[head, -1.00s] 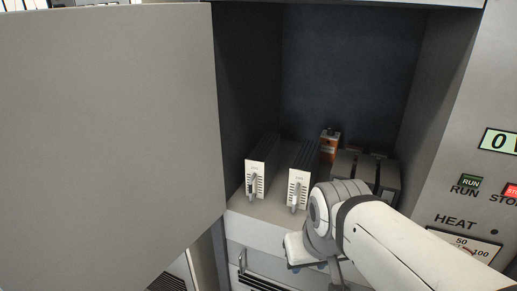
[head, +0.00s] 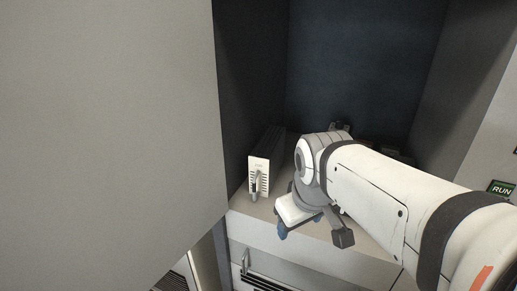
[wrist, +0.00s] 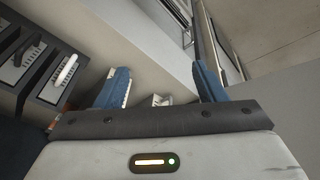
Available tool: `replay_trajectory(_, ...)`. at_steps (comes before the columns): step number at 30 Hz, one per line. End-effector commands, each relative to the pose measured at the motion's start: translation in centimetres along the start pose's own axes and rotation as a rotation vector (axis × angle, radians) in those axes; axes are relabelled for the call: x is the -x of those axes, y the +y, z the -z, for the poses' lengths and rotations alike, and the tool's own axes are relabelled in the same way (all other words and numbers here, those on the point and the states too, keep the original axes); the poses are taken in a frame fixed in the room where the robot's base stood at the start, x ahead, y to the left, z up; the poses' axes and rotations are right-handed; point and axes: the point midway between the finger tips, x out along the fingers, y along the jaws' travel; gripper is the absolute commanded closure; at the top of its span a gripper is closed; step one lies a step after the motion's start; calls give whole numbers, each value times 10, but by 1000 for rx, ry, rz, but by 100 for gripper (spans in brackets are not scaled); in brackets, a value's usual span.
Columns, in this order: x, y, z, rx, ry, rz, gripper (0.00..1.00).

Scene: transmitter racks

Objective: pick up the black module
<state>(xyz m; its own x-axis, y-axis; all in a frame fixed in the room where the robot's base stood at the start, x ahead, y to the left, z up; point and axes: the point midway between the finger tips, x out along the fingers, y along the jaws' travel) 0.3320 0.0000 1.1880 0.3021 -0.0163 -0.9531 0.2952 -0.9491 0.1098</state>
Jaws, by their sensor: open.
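Dark-fronted modules with pale label plates and handles stand at the left of the wrist view; the nearer one (wrist: 52,78) has a white handle. In the head view my arm hides most of them. A white-fronted module with black fins (head: 262,166) stands upright on the shelf at the left. Part of another pale module (wrist: 162,100) shows between my fingers in the wrist view. My gripper (wrist: 162,86) is open, with blue fingers and nothing held.
A large grey door (head: 110,130) stands open on the left. The dark compartment walls (head: 365,70) enclose the shelf. A RUN button (head: 501,188) is on the right panel.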

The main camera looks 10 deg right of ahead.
Motion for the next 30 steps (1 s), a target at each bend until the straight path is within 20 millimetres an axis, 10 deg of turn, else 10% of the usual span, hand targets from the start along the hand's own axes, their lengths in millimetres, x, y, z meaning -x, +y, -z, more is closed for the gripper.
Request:
replay_trajectory(21, -11, 65, 220, 1667, -103, -78, 34)
replay_trajectory(30, -32, 80, 284, 2215, -180, -77, 34)
